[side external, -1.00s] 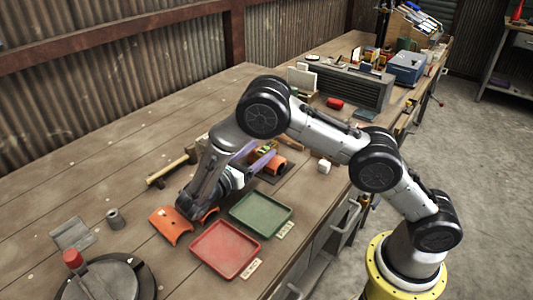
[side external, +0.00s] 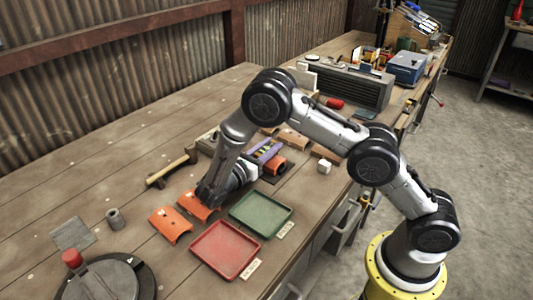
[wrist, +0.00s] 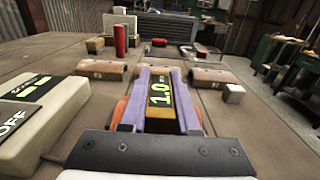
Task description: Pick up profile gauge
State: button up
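In the side view my gripper (side external: 264,149) reaches low over the bench to the gauge, which shows only as a small yellow-green patch between the fingers. An orange curved part (side external: 277,164) is close beside and under the fingers. Whether the gauge is clear of its support cannot be told.
Orange curved pieces (side external: 171,225), a red tray (side external: 224,249) and a green tray (side external: 260,213) lie nearer the front. A hammer (side external: 172,168) lies left. A pale switch box (wrist: 45,110) is close left. A white cube (side external: 324,167) sits right.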

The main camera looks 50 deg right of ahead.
grip_shut()
